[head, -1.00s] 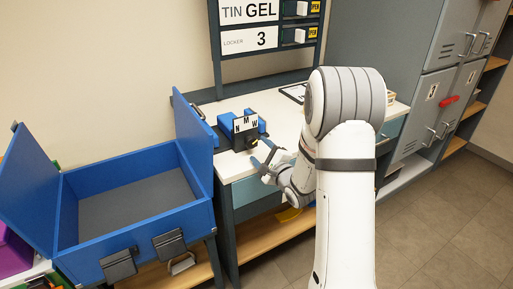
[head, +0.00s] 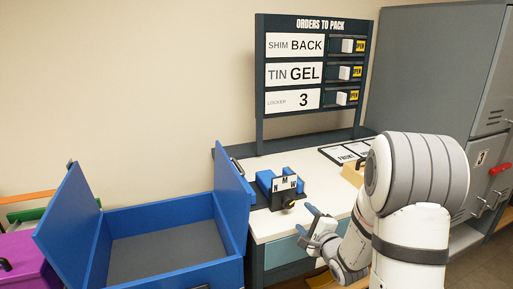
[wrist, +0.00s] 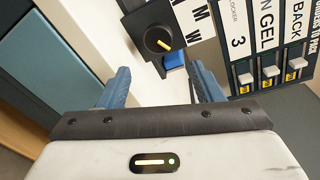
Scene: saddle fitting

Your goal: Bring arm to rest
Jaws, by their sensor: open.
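My arm (head: 415,180) reaches in from the right in the head view. My gripper (head: 314,222) is open and empty, just in front of the white bench's front edge. In the wrist view its two blue fingers (wrist: 158,88) stand apart with nothing between them. The gripper is apart from the knob.
An open blue box (head: 170,240) with raised flaps stands at left, its visible floor empty. A purple box (head: 22,265) is at far left. An orders board (head: 312,72) with switches stands behind the white bench (head: 265,222). Grey lockers (head: 490,165) are at right.

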